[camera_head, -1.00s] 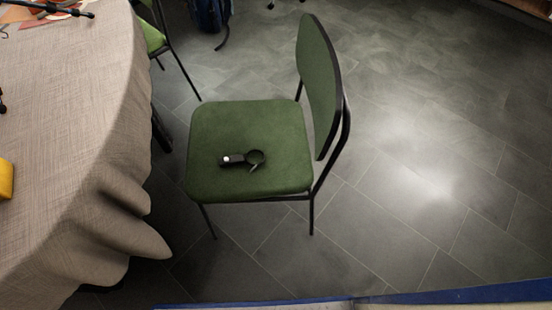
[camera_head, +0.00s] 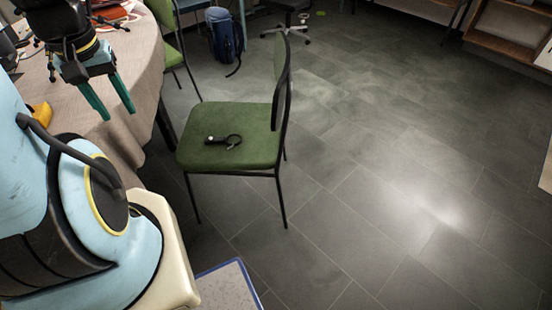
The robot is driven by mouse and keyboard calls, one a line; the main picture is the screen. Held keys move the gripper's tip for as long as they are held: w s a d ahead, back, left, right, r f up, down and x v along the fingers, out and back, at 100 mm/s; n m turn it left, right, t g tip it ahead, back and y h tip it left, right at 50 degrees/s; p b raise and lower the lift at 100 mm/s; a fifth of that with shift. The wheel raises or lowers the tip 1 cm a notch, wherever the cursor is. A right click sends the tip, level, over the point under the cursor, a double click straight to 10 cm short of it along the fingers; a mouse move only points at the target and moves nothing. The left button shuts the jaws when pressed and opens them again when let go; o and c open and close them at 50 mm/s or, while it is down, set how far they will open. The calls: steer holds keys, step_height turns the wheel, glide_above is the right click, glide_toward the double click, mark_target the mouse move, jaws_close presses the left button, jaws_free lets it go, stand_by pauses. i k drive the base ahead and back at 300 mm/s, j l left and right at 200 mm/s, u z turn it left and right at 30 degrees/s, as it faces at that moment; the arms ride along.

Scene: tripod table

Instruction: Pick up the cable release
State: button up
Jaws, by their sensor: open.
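The cable release (camera_head: 224,141) is a small black item with a light round button at one end and a dark loop at the other. My gripper (camera_head: 117,110) is at the upper left, over the edge of the cloth-covered table (camera_head: 137,80). Its two teal fingers are spread apart, point downward and hold nothing. It is apart from the cable release, to the left of it and higher in the picture.
The chair's backrest (camera_head: 281,80) rises on the seat's right side. A second green chair (camera_head: 168,50) and a blue backpack (camera_head: 226,38) stand farther back. A yellow object (camera_head: 41,112) lies on the table. The grey tiled floor at the right is clear.

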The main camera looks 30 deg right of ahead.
mark_target(216, 140)
steer(key=k+j+z, duration=0.2)
steer(key=k+z, duration=0.2)
steer(key=k+j+z, duration=0.1)
steer(key=k+z, duration=0.35)
steer(key=k, duration=0.65)
steer(key=i+u, duration=0.15)
steer(key=u, duration=0.35)
steer(key=i+l+u, duration=0.1)
steer(key=u, duration=0.35)
steer(key=i+l+u, duration=0.25)
steer(key=i+l, duration=0.2)
steer(key=l, duration=0.15)
steer(key=i+l+u, duration=0.15)
steer(key=l, duration=0.2)
steer(key=i+l+u, duration=0.3)
steer(key=l, duration=0.4)
steer(key=i+l, duration=0.2)
steer(key=l, duration=0.15)
steer(key=i+l, duration=0.2)
steer(key=l, duration=0.15)
